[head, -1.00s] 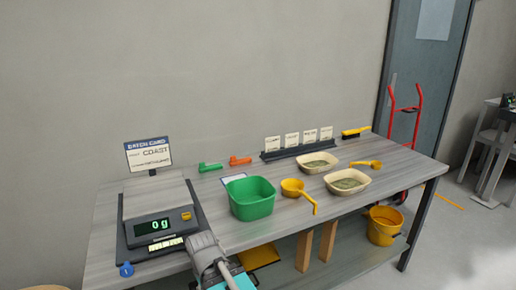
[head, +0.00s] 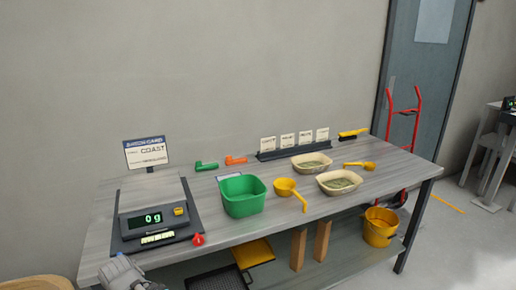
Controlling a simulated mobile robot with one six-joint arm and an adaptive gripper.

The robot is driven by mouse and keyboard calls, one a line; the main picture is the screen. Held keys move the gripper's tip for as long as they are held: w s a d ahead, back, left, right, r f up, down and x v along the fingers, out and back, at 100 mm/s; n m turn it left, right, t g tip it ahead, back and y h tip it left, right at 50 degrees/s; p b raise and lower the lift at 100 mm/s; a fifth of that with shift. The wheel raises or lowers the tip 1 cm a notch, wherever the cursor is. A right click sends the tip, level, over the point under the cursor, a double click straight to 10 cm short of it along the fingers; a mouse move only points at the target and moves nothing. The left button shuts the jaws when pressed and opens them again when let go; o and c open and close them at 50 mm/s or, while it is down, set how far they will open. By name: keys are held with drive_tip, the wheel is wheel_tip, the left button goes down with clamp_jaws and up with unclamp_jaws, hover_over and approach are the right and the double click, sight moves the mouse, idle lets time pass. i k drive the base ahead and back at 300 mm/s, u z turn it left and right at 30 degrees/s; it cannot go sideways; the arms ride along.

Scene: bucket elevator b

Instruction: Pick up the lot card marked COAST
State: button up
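Several small white lot cards stand upright in a dark rack (head: 296,151) at the back of the bench. From the left they are the first card (head: 268,143), the second card (head: 288,141), the third card (head: 305,137) and the fourth card (head: 322,134). Their print is too small to read, so I cannot tell which says COAST. A batch card sign (head: 147,153) behind the scale reads COAST. A grey part of my arm shows at the bottom left, in front of the scale. My gripper's fingers cannot be made out, and it is far from the rack.
The scale (head: 153,219) reads 0 g. A green tub (head: 243,196), yellow scoop (head: 286,187), two cream trays (head: 312,163) (head: 339,183), another yellow scoop (head: 359,165) and a brush (head: 353,134) share the bench (head: 270,234). A yellow bucket (head: 380,227) is below, right.

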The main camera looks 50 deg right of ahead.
sight(267, 144)
drive_tip(key=u, duration=0.05)
drive_tip(key=k, duration=1.25)
drive_tip(key=z, duration=1.3)
drive_tip(key=i, duration=0.85)
drive_tip(key=z, duration=0.05)
